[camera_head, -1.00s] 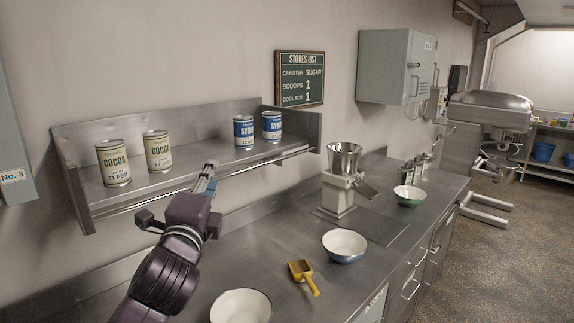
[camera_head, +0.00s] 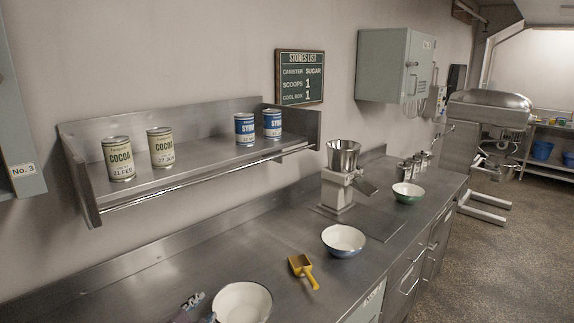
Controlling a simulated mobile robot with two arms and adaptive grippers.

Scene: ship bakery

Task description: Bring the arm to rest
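Only a small part of my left gripper (camera_head: 191,302) shows, at the bottom edge of the head view. It is low over the near counter (camera_head: 130,277), just left of a white bowl (camera_head: 242,303). Its fingers are too small and cut off to tell whether they are open or shut. The rest of the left arm is out of the frame. My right gripper is not in view.
Cocoa cans (camera_head: 119,159) and syrup cans (camera_head: 245,130) stand on the wall shelf (camera_head: 200,165).

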